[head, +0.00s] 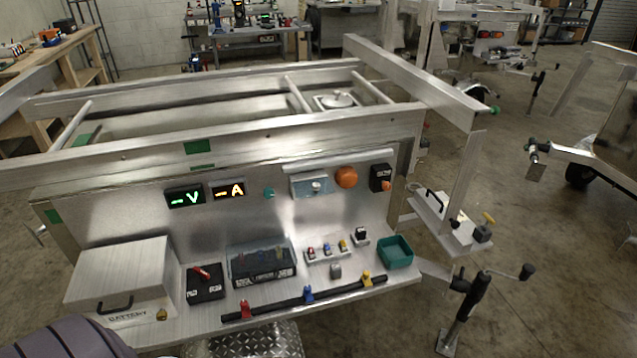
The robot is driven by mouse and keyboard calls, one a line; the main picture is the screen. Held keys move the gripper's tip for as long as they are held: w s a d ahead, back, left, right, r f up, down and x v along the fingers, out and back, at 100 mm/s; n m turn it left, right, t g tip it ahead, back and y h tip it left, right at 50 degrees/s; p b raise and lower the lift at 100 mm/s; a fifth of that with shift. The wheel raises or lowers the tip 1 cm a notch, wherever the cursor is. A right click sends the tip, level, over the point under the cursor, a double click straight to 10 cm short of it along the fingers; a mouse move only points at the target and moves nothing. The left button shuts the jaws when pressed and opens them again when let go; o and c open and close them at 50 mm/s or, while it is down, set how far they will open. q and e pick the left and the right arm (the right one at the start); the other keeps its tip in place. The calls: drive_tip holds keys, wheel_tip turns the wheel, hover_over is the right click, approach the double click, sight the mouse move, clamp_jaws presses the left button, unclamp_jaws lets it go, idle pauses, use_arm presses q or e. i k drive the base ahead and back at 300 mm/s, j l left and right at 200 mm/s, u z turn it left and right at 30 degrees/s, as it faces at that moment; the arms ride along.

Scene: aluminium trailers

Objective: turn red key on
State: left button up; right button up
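A red key (201,273) sits on top of a black switch box (205,286) on the trailer's metal shelf. The box stands just right of the silver battery box (122,275). The key's handle lies at a slant across the box top; I cannot tell from this view whether that is on or off. Neither of my grippers is in view. A dark ribbed part at the bottom left corner seems to be mine, well short of the key.
A clear-lidded black box (262,263), small coloured switches (327,249) and a green tray (395,251) stand right of the key. A black bar (335,290) with red, blue and yellow clips runs in front. Lit V and A displays (208,192) are above.

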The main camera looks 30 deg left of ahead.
sight(204, 276)
drive_tip(key=u, duration=1.9)
drive_tip(key=i+j+z, duration=0.15)
drive_tip(key=i+j, duration=0.05)
drive_tip(key=j, duration=0.1)
